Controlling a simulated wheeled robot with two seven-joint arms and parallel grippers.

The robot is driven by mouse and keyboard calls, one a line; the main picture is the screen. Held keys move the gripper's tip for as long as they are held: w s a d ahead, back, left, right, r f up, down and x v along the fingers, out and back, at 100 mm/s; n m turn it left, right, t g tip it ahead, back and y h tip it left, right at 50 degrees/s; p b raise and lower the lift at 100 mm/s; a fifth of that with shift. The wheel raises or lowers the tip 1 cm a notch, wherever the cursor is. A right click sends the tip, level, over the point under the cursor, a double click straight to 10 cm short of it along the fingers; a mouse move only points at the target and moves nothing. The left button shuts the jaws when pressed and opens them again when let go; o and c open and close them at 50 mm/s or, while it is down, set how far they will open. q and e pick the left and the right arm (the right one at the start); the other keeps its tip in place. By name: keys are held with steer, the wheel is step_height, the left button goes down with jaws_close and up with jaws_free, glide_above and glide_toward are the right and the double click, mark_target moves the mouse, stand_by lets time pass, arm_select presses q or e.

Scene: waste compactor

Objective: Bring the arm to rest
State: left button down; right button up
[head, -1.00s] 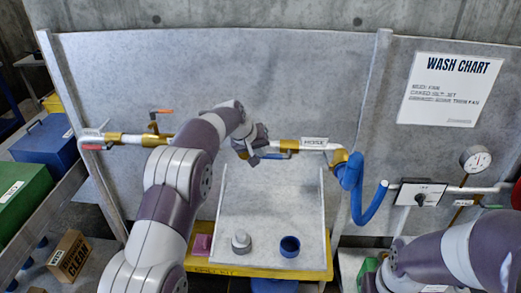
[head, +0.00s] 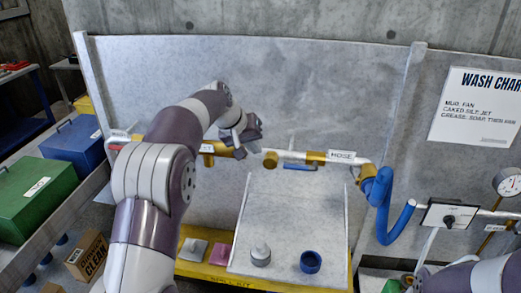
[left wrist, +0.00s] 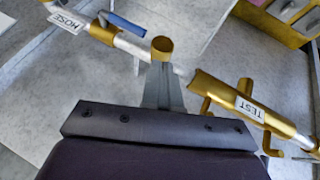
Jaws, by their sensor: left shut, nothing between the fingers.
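My left arm (head: 165,175) is raised in front of the grey wash panel, bent over at the top. Its gripper (head: 243,150) is shut and empty, at the brass pipe, left of the valve with the blue handle (head: 300,167) and the HOSE label (head: 342,155). In the left wrist view the closed fingers (left wrist: 162,75) point at the pipe between the HOSE label (left wrist: 68,20) and the TEST label (left wrist: 250,108). I cannot tell whether they touch it. My right arm (head: 485,275) shows only in part at the lower right; its gripper is out of view.
A sloped grey board (head: 290,215) with a grey cap (head: 260,255) and a blue cup (head: 311,262) stands below the pipe. A blue hose (head: 385,205) hangs at right. Green (head: 38,195) and blue (head: 75,140) boxes stand at left.

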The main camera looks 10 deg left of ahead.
arm_select(q)
steer(key=s+a+f+g+y, duration=0.2)
steer(key=s+f, duration=0.8)
steer(key=f, duration=0.2)
steer(key=s+f+m+g, duration=0.1)
steer(key=s+f, duration=0.1)
steer(key=s, duration=0.9)
steer(key=s+d+f+m+g+y+b, duration=0.1)
steer(key=s+f, duration=0.2)
steer(key=s, duration=0.9)
steer(key=shift+s+d+f, duration=0.15)
steer(key=shift+s+d, duration=0.15)
